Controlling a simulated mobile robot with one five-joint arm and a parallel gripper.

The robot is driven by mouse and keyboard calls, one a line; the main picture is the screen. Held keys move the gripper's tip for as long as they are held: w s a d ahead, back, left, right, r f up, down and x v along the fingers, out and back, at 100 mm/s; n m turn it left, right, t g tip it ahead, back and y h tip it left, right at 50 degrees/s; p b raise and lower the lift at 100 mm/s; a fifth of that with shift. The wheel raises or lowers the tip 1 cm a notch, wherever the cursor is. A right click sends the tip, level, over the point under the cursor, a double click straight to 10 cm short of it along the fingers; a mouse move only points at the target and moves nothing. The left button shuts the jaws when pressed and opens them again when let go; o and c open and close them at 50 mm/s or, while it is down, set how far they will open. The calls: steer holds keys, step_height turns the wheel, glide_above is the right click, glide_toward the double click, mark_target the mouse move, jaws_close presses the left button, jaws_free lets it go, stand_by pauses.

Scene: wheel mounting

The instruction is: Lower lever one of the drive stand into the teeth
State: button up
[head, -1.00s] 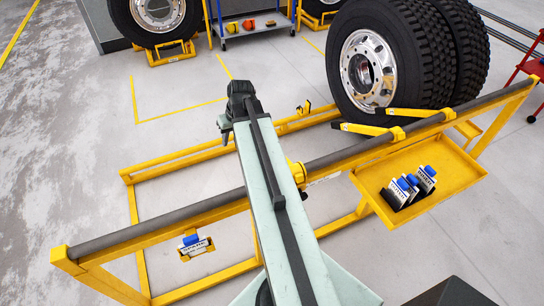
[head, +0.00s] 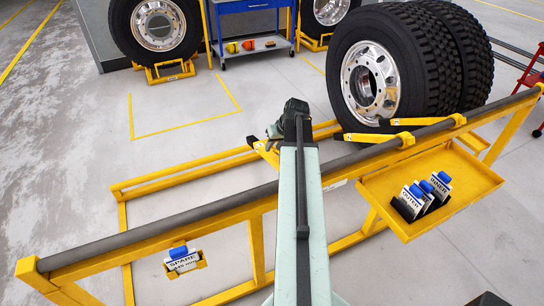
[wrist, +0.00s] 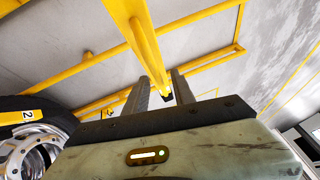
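The drive stand is a yellow frame with a long grey bar (head: 150,225) across the head view. A short yellow lever (head: 265,150) with a dark end shows just left of my gripper; its base is hidden behind my arm and I read no number on it. My gripper (head: 291,112) is beyond the bar, over the stand's rear rail. In the wrist view its two dark fingers (wrist: 160,92) stand apart, with a yellow bar (wrist: 140,35) running down toward the gap. I cannot tell whether they touch it. A lever marked 2 (wrist: 28,116) shows at left. The teeth are not clearly visible.
Two more yellow levers (head: 368,137) lie toward the large double wheel (head: 372,85) at the right. A yellow tray (head: 385,190) holds cards with blue tops. A SPARE card (head: 184,262) hangs at front left.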

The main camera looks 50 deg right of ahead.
steer(key=shift+b+x, duration=0.3)
steer(key=shift+x, duration=0.65)
steer(key=shift+r, duration=0.1)
jaws_close()
stand_by(0.5)
